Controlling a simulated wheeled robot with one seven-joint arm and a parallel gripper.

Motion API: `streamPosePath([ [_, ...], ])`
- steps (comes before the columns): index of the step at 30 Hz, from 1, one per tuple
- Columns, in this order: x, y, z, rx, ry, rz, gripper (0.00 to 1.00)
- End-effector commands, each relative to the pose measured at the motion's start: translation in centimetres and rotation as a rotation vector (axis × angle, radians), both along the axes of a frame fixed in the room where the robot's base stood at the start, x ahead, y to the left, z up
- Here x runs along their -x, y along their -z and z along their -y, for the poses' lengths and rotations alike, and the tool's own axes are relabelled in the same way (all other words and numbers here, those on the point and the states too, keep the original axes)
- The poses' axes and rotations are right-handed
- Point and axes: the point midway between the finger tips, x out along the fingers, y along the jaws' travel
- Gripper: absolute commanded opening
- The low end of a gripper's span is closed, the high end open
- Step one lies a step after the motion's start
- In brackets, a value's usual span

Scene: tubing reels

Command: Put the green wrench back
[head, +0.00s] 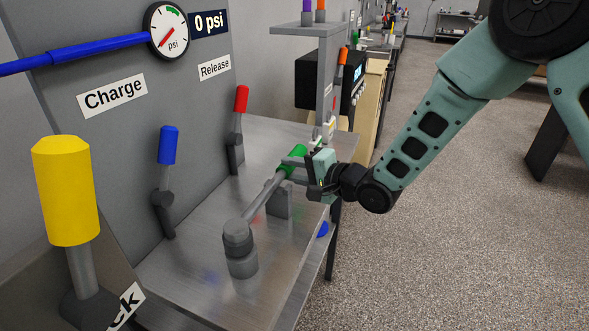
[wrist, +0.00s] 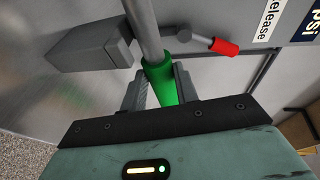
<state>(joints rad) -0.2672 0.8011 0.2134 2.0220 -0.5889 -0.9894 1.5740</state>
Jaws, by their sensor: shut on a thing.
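The green wrench has a green handle (head: 297,157) and a long grey shaft (head: 263,198) that slants to the lower left. Its thick round grey head (head: 237,235) is at a short grey cylinder (head: 243,263) on the bench; I cannot tell whether they touch. My gripper (head: 292,166) is shut on the green handle, with the fingers partly hiding it. In the wrist view the handle (wrist: 160,80) lies between the two fingers of my gripper (wrist: 158,90).
A grey block (head: 279,203) stands by the shaft on the metal bench (head: 200,275). Blue (head: 168,145), red (head: 241,99) and large yellow (head: 65,190) levers stand left. A grey rack (head: 308,30) holds purple and orange handles behind. The gauge (head: 167,29) panel reads 0 psi.

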Motion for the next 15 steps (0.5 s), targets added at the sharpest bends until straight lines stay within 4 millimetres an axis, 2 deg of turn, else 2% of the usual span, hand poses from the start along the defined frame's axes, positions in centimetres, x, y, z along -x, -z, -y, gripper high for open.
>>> streamPosePath([
  [4, -0.1, -0.2, 0.0, -0.004, 0.001, 0.002, 0.0],
  [15, -0.1, 0.9, 0.0, -0.003, 0.002, 0.001, 0.0],
])
